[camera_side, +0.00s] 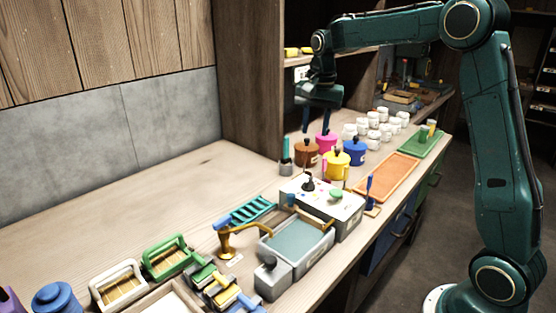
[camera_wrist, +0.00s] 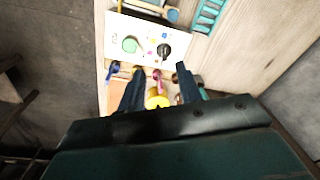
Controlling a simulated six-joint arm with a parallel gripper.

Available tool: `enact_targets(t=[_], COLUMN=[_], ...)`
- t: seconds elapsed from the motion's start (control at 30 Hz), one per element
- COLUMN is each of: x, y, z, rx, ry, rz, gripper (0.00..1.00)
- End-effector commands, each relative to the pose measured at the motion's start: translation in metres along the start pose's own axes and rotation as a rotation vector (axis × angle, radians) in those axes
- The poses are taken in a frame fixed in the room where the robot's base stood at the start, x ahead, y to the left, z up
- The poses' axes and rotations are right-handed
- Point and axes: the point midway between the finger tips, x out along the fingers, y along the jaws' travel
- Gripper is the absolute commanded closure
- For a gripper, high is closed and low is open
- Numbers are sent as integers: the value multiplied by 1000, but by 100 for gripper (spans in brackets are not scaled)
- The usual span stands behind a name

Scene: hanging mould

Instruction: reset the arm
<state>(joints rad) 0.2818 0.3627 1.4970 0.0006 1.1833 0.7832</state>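My gripper (camera_side: 316,126) hangs from my green arm in the side view, fingers pointing down, above the row of coloured lidded pots at the back of the bench. In the wrist view its two dark fingers (camera_wrist: 159,84) are spread apart with nothing held between them. A yellow pot (camera_side: 335,165) stands below; it shows partly between the fingers in the wrist view (camera_wrist: 157,99). A brown pot (camera_side: 307,153), a pink pot (camera_side: 326,141) and a blue pot (camera_side: 355,151) stand close by. The gripper's body hides much of the lower wrist view.
A white control box (camera_side: 346,212) and a grey water basin (camera_side: 299,248) with a brass tap stand mid-bench. An orange tray (camera_side: 387,173), a green board (camera_side: 427,143) and several white jars (camera_side: 374,119) lie right. Framed moulds (camera_side: 119,286) stand front left. The back-left bench is clear.

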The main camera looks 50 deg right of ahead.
Motion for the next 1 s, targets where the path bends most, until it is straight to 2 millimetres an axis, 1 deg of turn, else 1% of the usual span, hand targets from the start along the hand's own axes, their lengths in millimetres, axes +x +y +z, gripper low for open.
enact_targets(t=[0.03, 0.2, 0.3, 0.5, 0.77, 1.0], x=[-10, -34, -46, -64, -75, -74], y=[4, 17, 27, 49, 84, 118], z=[12, 45, 64, 103, 151, 192], rx=[-38, -160, -232, -375, -558, -727], ry=[10, 42, 62, 103, 162, 220], rz=[-12, -45, -64, -99, -142, -178], gripper=[65, 65, 65, 65, 65, 65])
